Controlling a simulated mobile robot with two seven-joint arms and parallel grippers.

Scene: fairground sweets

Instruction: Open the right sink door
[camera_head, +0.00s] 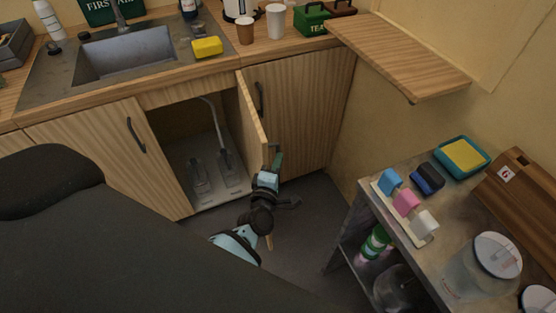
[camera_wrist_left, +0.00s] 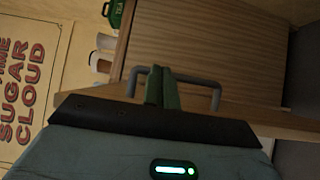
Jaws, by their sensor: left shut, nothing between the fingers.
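The right sink door (camera_head: 250,115) is a light wood panel that stands well open, swung out from the cabinet under the sink. Its free edge points toward me and the space behind the opening shows. My left gripper (camera_head: 275,160) is at the lower free edge of this door, on its right side. In the left wrist view its green fingers (camera_wrist_left: 163,88) are shut together and cross the grey bar handle (camera_wrist_left: 205,82) on a wood panel. I cannot tell whether they touch the handle. The sink (camera_head: 130,52) is above. My right gripper is not in view.
The left sink door (camera_head: 95,145) is shut. Bottles and a pipe (camera_head: 218,125) are inside the cabinet. Another shut door (camera_head: 300,105) is to the right. A metal table (camera_head: 390,225) with sponges stands at right. Dark floor (camera_head: 310,205) lies between.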

